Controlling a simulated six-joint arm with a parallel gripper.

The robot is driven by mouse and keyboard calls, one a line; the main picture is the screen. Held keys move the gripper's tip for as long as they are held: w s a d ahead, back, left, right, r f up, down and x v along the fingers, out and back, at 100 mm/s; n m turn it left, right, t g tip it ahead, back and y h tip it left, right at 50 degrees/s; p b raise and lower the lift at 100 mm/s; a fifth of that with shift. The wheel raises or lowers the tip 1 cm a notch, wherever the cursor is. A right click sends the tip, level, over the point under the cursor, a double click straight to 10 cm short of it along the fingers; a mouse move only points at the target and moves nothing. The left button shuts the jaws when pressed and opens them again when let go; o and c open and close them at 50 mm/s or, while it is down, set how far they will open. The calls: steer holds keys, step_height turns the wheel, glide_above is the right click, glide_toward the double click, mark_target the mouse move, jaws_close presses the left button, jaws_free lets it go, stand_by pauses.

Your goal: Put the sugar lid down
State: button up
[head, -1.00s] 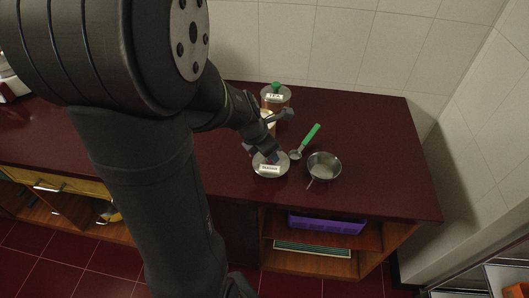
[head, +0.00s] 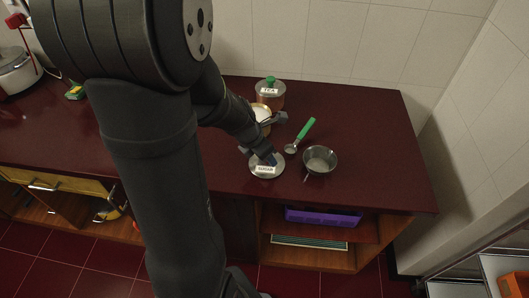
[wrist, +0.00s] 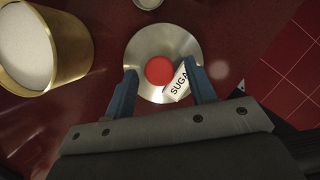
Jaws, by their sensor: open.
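The sugar lid (head: 267,171) is a round silver disc with a white SUGAR label, lying on the dark red counter. In the wrist view the lid (wrist: 143,50) shows its red knob (wrist: 159,70). My gripper (head: 262,154) is low over the lid. In the wrist view my gripper (wrist: 161,74) has its two blue fingers apart, one to each side of the knob, with gaps between. The open sugar canister (wrist: 85,45), full of white sugar, stands to the left; in the head view the canister (head: 265,127) is partly hidden by my arm.
A copper TEA canister (head: 270,98) with a green knob stands behind. A green-handled scoop (head: 305,130) and a small metal pan (head: 320,160) lie right of the lid. The counter's right end (head: 390,170) is clear. A silver pot (head: 15,72) is far left.

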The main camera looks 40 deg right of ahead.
steer(key=shift+r, duration=0.1)
steer(key=v, duration=1.2)
steer(key=x, duration=1.2)
steer(key=shift+r, duration=0.15)
stand_by(0.4)
